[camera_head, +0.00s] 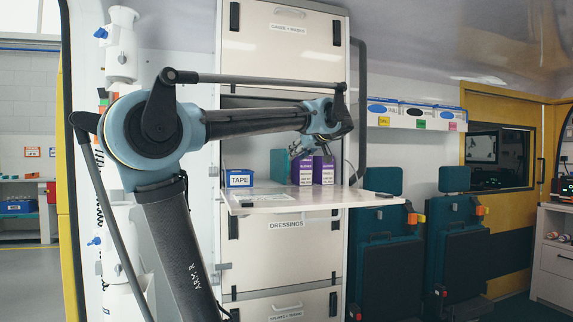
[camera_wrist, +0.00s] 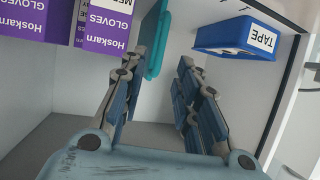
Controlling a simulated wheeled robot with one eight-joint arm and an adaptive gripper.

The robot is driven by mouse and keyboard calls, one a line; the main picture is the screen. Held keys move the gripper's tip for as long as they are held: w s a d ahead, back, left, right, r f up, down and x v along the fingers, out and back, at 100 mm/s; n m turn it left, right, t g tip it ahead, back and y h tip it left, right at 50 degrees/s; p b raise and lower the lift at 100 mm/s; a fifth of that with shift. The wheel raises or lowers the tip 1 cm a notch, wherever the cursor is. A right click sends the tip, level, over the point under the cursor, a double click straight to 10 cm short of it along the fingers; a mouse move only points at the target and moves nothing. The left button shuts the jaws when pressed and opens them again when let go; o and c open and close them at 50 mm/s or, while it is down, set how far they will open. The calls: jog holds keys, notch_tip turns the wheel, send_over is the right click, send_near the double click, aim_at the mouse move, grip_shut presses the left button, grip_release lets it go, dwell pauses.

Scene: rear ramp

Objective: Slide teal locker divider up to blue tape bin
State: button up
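The teal divider (camera_head: 279,166) stands upright in the open locker, between the blue tape bin (camera_head: 239,179) on its left and the purple glove boxes on its right. The wrist view, which is upside down, shows the divider (camera_wrist: 156,45) just beyond my left-hand finger, with the tape bin (camera_wrist: 235,40) to the right. A gap separates divider and bin. My gripper (camera_wrist: 163,62) is open and empty, its fingers well apart. In the head view my gripper (camera_head: 301,150) is in front of the glove boxes and hides part of them. I cannot tell whether a finger touches the divider.
Purple glove boxes (camera_head: 323,170) stand close to the divider; they also show at upper left in the wrist view (camera_wrist: 105,25). The fold-down shelf (camera_head: 305,199) extends in front of the locker. The locker's side wall (camera_wrist: 290,80) is near the bin.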

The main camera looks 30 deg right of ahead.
aim_at(288, 171)
jog(key=x, duration=0.8)
jog(key=shift+w+f, duration=0.15)
jog(key=shift+w, duration=0.1)
